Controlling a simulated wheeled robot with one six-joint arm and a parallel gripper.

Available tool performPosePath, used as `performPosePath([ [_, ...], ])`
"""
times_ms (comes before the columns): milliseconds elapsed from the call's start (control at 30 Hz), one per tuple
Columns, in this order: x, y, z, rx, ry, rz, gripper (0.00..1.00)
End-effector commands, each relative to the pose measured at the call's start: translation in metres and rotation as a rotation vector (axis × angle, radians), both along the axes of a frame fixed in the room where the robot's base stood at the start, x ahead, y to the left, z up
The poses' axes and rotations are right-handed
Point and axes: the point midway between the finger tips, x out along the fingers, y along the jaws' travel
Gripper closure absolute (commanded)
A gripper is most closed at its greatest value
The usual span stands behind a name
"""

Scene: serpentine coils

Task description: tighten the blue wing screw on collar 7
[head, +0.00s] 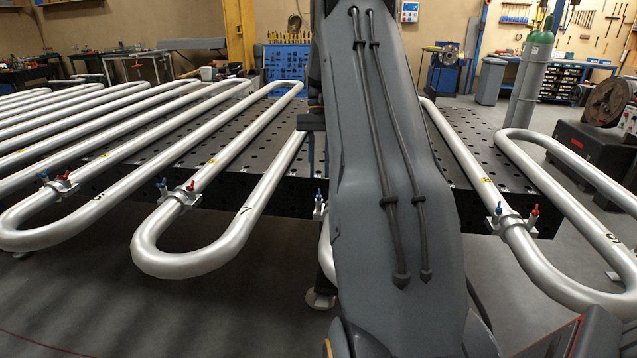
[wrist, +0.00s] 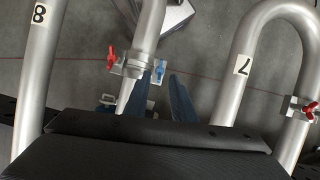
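In the wrist view, a pipe collar (wrist: 133,67) clamps the middle pipe, with a red wing screw (wrist: 111,58) at left and a blue wing screw (wrist: 160,71) at right. My gripper (wrist: 160,77) has its two dark blue fingers apart, pointing at the collar. The blue wing screw shows between or just beyond the fingertips; I cannot tell whether they touch it. No number is readable on this collar. In the head view, a blue wing screw (head: 319,195) shows at the left edge of my arm, which hides the rest of that collar and my gripper.
A pipe marked 7 (wrist: 253,45) curves at right in the wrist view, with another red wing screw (wrist: 310,108). A pipe marked 8 (wrist: 44,55) runs at left.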

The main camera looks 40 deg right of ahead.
Motion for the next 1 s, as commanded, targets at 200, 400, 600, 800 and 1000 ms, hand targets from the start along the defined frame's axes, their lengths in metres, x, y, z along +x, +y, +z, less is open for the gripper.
performPosePath([
  [200,0.007,-0.007,0.023,-0.001,0.000,-0.001,0.77],
  [400,0.008,-0.009,0.029,0.000,0.001,-0.001,0.77],
  [600,0.008,-0.009,0.029,0.000,0.001,-0.001,0.77],
  [800,0.008,-0.009,0.029,0.000,0.001,-0.001,0.77],
  [1000,0.010,0.004,0.028,-0.007,-0.008,0.019,0.77],
])
